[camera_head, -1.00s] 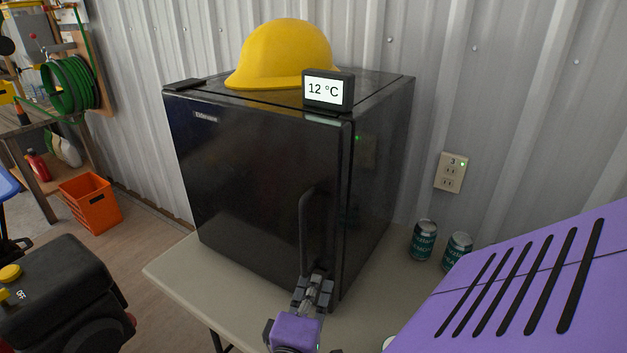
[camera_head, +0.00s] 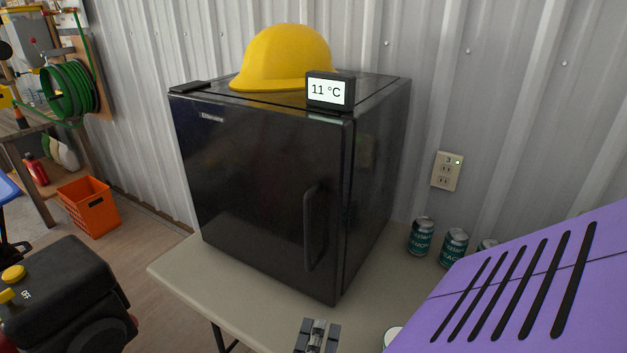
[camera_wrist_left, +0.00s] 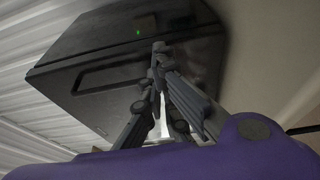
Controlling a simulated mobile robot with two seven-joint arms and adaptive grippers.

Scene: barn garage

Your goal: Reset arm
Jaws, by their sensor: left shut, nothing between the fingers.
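My left gripper (camera_head: 317,335) shows at the bottom of the head view, over the front part of the table and apart from the fridge. It is shut and empty; its closed fingers also show in the left wrist view (camera_wrist_left: 158,48). The black mini fridge (camera_head: 262,190) stands on the table with its door shut and its handle (camera_head: 313,228) free. In the left wrist view the fridge (camera_wrist_left: 110,75) appears tilted beyond the fingers. My right gripper is not in view.
The fridge stands on a beige table (camera_head: 185,275). A yellow hard hat (camera_head: 285,58) and a display reading 11 °C (camera_head: 330,91) sit on top. Cans (camera_head: 421,236) stand at right. A purple slotted panel (camera_head: 540,275) fills the lower right. A dark machine (camera_head: 60,295) stands lower left.

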